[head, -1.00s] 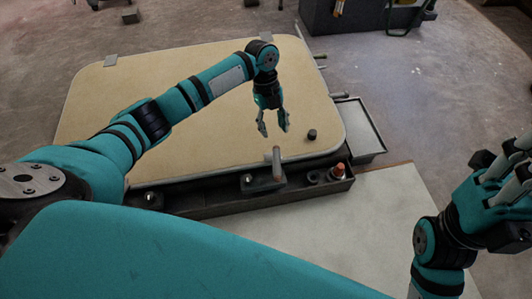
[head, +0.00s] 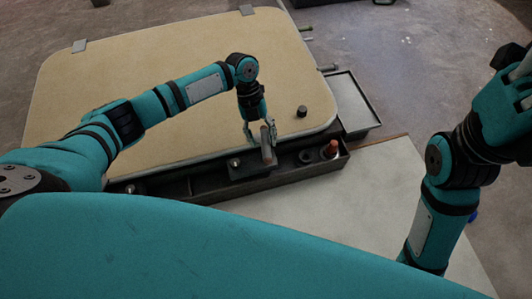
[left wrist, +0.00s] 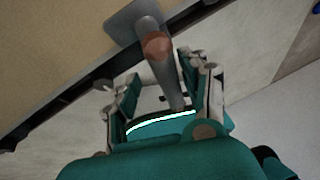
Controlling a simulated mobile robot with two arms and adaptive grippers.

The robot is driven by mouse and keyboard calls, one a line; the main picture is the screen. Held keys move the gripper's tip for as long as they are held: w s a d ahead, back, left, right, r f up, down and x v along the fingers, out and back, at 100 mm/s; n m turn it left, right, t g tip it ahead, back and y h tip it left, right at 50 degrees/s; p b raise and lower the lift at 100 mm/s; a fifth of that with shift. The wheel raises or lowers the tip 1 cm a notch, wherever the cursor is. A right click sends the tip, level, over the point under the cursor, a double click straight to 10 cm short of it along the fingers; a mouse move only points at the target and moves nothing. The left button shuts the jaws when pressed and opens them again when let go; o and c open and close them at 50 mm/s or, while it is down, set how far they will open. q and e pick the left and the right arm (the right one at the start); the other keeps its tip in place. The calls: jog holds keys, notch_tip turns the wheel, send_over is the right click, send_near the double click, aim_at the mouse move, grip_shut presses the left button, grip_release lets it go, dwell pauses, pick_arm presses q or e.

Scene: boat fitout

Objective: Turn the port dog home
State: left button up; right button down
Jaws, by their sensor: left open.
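A dog with a grey rod handle (head: 267,147) stands at the front edge of the tan hatch panel (head: 170,95). I cannot tell from its looks whether it is the port one. In the left wrist view, the handle (left wrist: 165,75) has a brown round part and runs between the finger pads. My left gripper (head: 260,133) is open, pointing down, with its fingers around the upper handle in the head view; contact is unclear. My right gripper (head: 515,75) is at the upper right edge, partly cut off, away from the hatch.
A dark trough (head: 200,188) runs along the hatch's front edge. It holds a reddish-brown fitting (head: 329,149) and a dark ring. A short black cylinder (head: 302,111) stands on the panel's right corner. A shallow grey tray (head: 353,103) lies to the right. The pale surface (head: 370,185) in front is largely clear.

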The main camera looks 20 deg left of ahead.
pick_arm(q)
jog(key=b+x, duration=0.2)
jog(key=x, duration=0.3)
jog(key=shift+d+f, duration=0.1)
jog(key=shift+f, duration=0.15)
jog(key=shift+r, duration=0.1)
grip_shut()
